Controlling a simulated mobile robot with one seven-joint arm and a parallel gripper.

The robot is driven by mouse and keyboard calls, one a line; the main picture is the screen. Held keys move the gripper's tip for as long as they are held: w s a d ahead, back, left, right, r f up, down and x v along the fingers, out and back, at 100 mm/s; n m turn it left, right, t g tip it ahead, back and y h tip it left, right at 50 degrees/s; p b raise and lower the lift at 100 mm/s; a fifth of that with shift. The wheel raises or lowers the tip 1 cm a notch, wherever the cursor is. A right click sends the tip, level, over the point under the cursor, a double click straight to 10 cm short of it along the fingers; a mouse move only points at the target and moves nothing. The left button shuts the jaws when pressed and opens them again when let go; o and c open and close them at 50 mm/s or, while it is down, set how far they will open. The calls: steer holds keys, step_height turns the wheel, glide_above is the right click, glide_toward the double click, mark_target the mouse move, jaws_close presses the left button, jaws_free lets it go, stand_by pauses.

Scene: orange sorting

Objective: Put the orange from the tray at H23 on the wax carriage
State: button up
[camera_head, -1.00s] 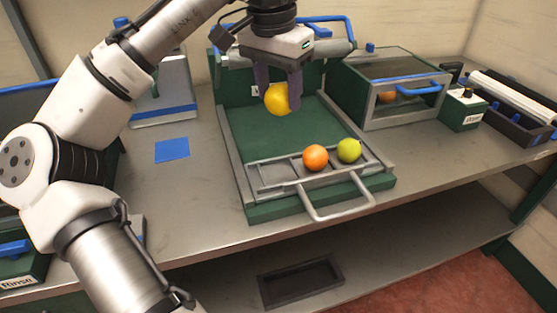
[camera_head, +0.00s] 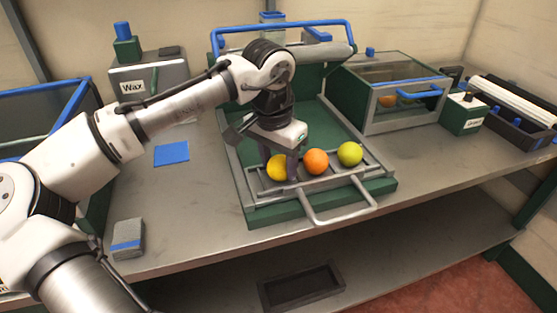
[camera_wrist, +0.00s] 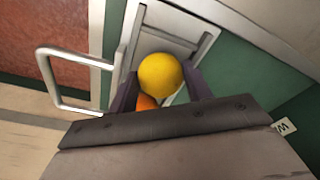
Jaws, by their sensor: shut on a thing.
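The yellow fruit (camera_head: 276,168) is between the fingers of my gripper (camera_head: 279,164), which is shut on it. It is low over the left end of the metal carriage (camera_head: 378,169), left of an orange fruit (camera_head: 316,161) and a yellow-green fruit (camera_head: 350,153) on the carriage. I cannot tell whether it touches the carriage. In the wrist view the yellow fruit (camera_wrist: 160,74) sits between both fingers, with part of the orange fruit (camera_wrist: 147,102) showing below it. No tray marked H23 can be read in these frames.
The carriage's handle (camera_head: 340,217) juts over the table's front edge. A glass-fronted box (camera_head: 405,105) with fruit inside stands at the back right. A blue square (camera_head: 172,154) and a grey block (camera_head: 128,238) lie on the left of the table. A machine labelled Wax (camera_head: 150,82) stands behind.

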mark_target(274, 167)
steer(key=shift+f, duration=0.1)
steer(key=o, duration=0.7)
step_height(274, 167, up, 12)
steer(key=s, duration=0.1)
steer(key=shift+a, duration=0.45)
steer(key=shift+s, duration=0.1)
